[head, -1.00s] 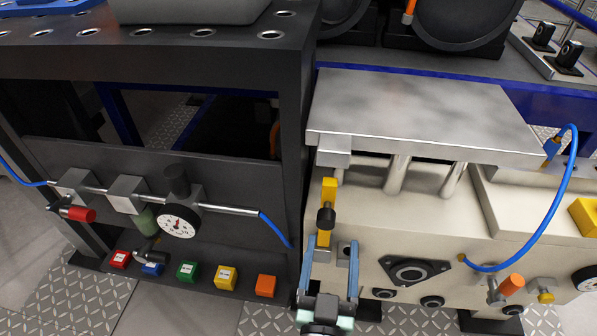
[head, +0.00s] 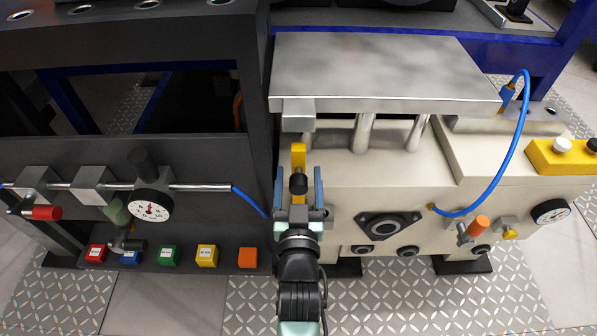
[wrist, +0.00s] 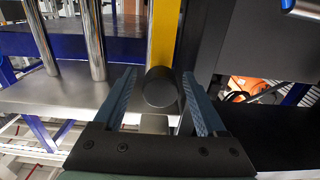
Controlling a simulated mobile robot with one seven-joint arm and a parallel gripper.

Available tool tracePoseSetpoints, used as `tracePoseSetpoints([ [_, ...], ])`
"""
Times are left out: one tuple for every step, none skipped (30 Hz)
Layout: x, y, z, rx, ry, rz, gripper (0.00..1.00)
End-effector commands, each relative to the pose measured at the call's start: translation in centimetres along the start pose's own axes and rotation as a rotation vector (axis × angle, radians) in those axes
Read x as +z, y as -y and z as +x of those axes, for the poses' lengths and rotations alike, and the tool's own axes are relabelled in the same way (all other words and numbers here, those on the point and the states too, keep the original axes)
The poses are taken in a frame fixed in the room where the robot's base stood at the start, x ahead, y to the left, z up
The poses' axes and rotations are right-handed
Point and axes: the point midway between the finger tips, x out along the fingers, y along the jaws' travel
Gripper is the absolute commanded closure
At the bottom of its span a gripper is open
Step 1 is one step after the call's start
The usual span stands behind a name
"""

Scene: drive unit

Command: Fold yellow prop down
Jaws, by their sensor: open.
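The yellow prop (head: 298,156) stands upright under the left end of the raised metal plate (head: 375,72), beside a small metal block (head: 298,116) under that plate. A black knob (head: 298,184) sticks out from the prop toward me. My gripper (head: 298,190) is open, with one blue finger on each side of the knob. In the wrist view the prop (wrist: 161,40) rises behind the round dark knob (wrist: 160,87), which lies between the open fingers (wrist: 160,92). Gaps show beside the knob, and I cannot tell whether either finger touches it. The prop's lower end is hidden by my gripper.
The dark bench (head: 190,90) stands close on the left, with a gauge (head: 150,206) and several coloured blocks low on its front. On the right are a blue hose (head: 505,185), an orange-tipped lever (head: 478,226) and a yellow button box (head: 565,156).

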Motion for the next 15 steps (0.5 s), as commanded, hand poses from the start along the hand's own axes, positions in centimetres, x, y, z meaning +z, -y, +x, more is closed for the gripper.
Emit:
tracePoseSetpoints([
  [0.1,-0.1,0.7,0.001,-0.001,0.000,0.26],
  [0.1,0.0,1.0,0.001,0.000,0.001,0.26],
  [0.1,0.0,1.3,0.001,-0.001,0.000,0.26],
  [0.1,0.0,1.5,0.000,0.000,-0.001,0.26],
  [0.1,0.0,1.6,0.000,0.000,-0.001,0.26],
  [0.1,0.0,1.8,0.000,0.001,0.000,0.26],
  [0.1,0.0,1.9,0.000,0.001,0.000,0.26],
  [0.0,0.0,2.0,0.000,0.001,0.000,0.26],
  [0.0,0.0,2.1,0.000,0.001,0.001,0.26],
  [0.0,0.0,2.1,0.000,0.001,0.000,0.26],
  [0.0,0.0,2.1,0.000,0.001,0.000,0.26],
  [0.0,0.0,2.1,0.000,0.001,0.000,0.26],
  [0.0,0.0,2.1,0.000,0.001,0.000,0.26],
  [0.0,0.0,2.1,0.000,0.001,0.000,0.26],
  [0.0,0.0,2.1,0.000,0.001,0.000,0.26],
])
